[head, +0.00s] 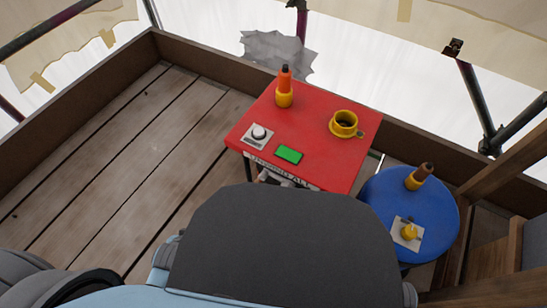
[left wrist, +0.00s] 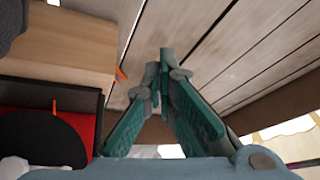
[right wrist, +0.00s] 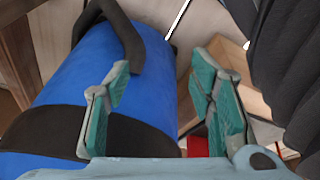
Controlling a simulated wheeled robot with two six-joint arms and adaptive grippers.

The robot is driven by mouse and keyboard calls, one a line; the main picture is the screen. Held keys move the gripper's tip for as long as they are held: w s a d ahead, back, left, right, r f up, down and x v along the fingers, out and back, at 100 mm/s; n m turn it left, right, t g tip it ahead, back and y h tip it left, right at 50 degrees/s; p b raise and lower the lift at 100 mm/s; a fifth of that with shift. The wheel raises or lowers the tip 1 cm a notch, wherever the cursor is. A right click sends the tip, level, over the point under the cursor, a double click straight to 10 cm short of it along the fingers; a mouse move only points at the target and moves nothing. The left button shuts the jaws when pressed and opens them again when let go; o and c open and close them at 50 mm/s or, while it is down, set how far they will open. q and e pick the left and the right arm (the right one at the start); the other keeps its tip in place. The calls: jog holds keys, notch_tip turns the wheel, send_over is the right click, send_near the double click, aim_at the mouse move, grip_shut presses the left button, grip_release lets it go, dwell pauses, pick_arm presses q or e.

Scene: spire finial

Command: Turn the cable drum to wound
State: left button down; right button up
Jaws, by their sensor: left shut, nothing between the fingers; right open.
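No part is clearly marked as the cable drum. In the head view the red table bears a round yellow cup-like piece (head: 344,124) with a dark hollow and a small nub at its right. A pale round knob on a light plate (head: 258,134) sits at the table's left edge. A yellow knob-like piece (head: 409,231) sits on a light plate on the blue round stool. My left gripper (left wrist: 161,70) is shut and empty over the plank floor. My right gripper (right wrist: 161,67) is open and empty, in front of a blue cylindrical body. Neither gripper is clearly visible in the head view.
The red table (head: 310,121) also carries an orange-yellow bottle (head: 285,90) and a green block (head: 289,154). The blue stool (head: 385,195) holds a brown-yellow bottle (head: 419,177). The blue cylinder (right wrist: 95,75) has black straps. Plank floor (head: 100,165) is clear at left; low boards edge it.

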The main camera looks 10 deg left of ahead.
pick_arm(q)
jog(key=w+d+r+t+h+p, duration=0.2)
jog(key=w+r+t+p, duration=0.15)
jog(key=w+r, duration=0.3)
jog(key=w+d+r+t+h+p, duration=0.2)
jog(key=w+r+t+p, duration=0.1)
jog(key=w+r+t, duration=0.3)
jog(key=d+r+m+h, duration=0.2)
jog(key=d+r+h, duration=0.15)
jog(key=d, duration=0.25)
pick_arm(e)
jog(key=s+d+f, duration=0.3)
jog(key=s+f, duration=0.2)
jog(key=s, duration=0.5)
pick_arm(q)
jog(key=w+d+f+h+b, duration=0.1)
jog(key=w+d+f+b, duration=0.4)
jog(key=w+f+b, duration=0.1)
jog(key=shift+w+d+f+g+b, duration=0.25)
jog(key=shift+w+g+b, duration=0.2)
jog(key=shift+w+b, duration=0.2)
pick_arm(e)
jog(key=w+a+r, duration=0.3)
jog(key=w+r, duration=0.1)
jog(key=w, duration=0.6)
